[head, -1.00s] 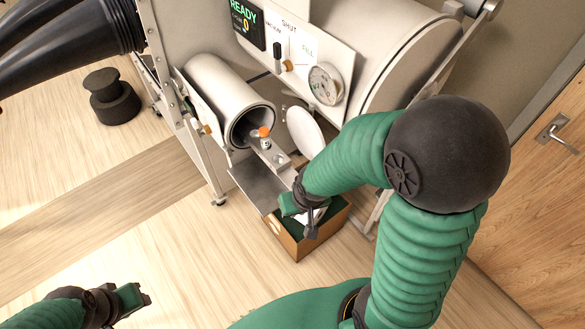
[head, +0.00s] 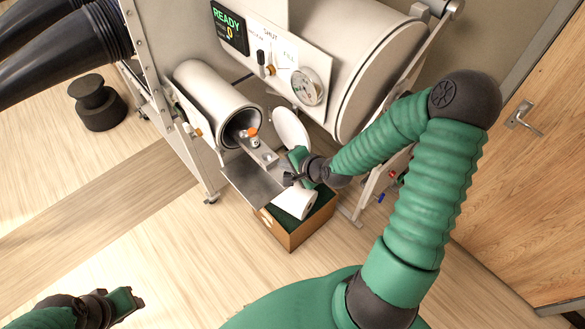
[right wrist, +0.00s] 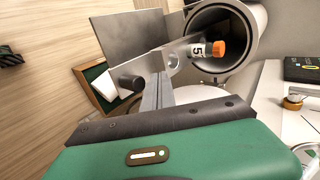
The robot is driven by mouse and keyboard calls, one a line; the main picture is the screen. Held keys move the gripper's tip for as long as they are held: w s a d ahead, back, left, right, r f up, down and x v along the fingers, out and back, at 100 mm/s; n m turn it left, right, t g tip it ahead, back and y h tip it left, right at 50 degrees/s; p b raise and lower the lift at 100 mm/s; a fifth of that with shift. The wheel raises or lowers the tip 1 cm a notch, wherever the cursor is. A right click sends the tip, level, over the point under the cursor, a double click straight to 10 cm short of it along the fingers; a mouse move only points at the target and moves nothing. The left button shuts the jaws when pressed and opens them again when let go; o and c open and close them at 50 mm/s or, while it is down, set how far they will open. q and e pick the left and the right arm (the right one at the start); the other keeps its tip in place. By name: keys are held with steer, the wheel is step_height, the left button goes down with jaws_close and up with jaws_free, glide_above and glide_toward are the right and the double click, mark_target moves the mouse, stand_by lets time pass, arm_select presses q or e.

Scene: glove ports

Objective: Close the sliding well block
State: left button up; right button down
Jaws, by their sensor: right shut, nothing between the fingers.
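The sliding well block (head: 257,150) is a grey metal bar that sticks out of the open mouth of the small white cylinder (head: 205,88), over a flat metal tray (head: 250,182). An orange-capped vial (head: 252,133) stands in it near the mouth. In the right wrist view the block (right wrist: 180,57) and the vial marked 5 (right wrist: 210,49) show again. My right gripper (head: 289,178) is shut and empty, close to the block's outer end; I cannot tell whether they touch. My left gripper (head: 135,300) is at the lower left, far from the block; its jaw opening is unclear.
A round white door (head: 291,128) hangs open right of the cylinder mouth. A panel with a gauge (head: 307,87) is above.

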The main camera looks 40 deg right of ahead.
mark_target(274, 163)
steer(key=x, duration=0.2)
steer(key=shift+w+a+f, duration=0.1)
steer(key=shift+w+f, duration=0.05)
steer(key=shift+w, duration=0.05)
arm_select(q)
steer(key=shift+r, duration=0.15)
arm_select(e)
steer(key=shift+w+f, duration=0.25)
steer(key=shift+f, duration=0.1)
steer(key=shift+w, duration=0.1)
